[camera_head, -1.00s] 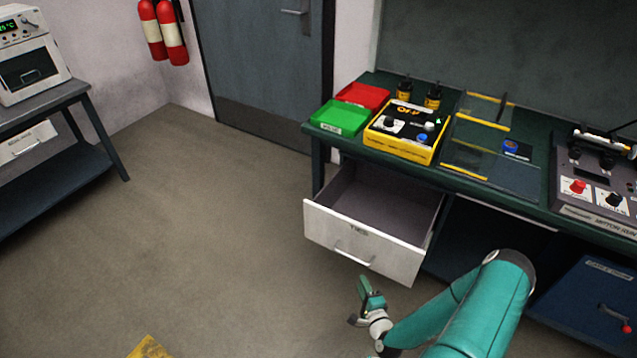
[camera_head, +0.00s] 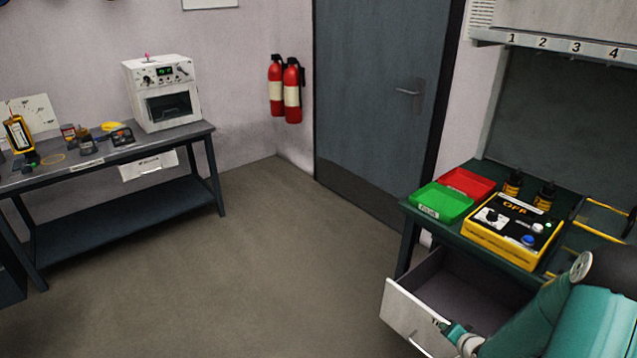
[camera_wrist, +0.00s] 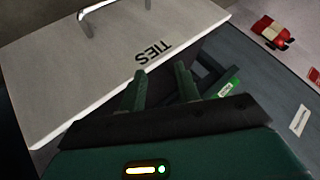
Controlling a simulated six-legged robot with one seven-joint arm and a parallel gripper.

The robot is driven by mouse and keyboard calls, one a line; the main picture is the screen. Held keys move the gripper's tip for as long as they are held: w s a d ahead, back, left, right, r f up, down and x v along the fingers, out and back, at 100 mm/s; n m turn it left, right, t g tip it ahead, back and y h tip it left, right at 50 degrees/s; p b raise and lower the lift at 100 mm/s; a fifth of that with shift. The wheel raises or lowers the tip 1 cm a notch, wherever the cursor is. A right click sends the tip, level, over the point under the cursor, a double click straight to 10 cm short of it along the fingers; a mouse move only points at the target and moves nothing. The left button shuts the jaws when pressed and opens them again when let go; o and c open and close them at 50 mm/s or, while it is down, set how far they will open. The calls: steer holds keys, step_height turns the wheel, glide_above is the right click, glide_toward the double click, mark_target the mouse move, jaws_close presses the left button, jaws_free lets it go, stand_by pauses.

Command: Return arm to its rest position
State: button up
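My teal arm (camera_head: 590,325) shows at the lower right of the head view. My gripper (camera_head: 452,330) is small there, in front of the open drawer's front panel in the picture. In the wrist view, the two dark green fingers of my gripper (camera_wrist: 160,85) stand apart with nothing between them. The white drawer front (camera_wrist: 110,70), marked TIES, lies beyond the fingers. Whether the gripper touches the drawer cannot be told.
The open drawer (camera_head: 465,300) juts from the green-topped bench, which bears a red tray (camera_head: 466,183), a green tray (camera_head: 441,203) and a yellow control box (camera_head: 510,230). A dark table (camera_head: 120,155) with a white oven (camera_head: 162,95) stands left. The floor between is clear.

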steer(key=s+a+r+n+g+h, duration=0.1)
steer(key=s+a+r+n, duration=0.15)
steer(key=r, duration=0.65)
steer(key=s+a+r+n+g+h, duration=0.1)
steer(key=a+r, duration=0.2)
steer(key=r, duration=0.5)
steer(key=s+a+r+n+g+h, duration=0.1)
steer(key=a+r+n, duration=0.15)
steer(key=r, duration=0.65)
steer(key=s+a+r+n+y, duration=0.1)
steer(key=s+a+r, duration=0.5)
steer(key=s, duration=0.3)
steer(key=s+a+r+n+g+y, duration=0.1)
steer(key=s+a+r+n, duration=0.1)
steer(key=s+a+r, duration=0.4)
steer(key=s+a, duration=0.1)
steer(key=s, duration=0.3)
steer(key=shift+s+a+y, duration=0.2)
steer(key=shift+y, duration=0.2)
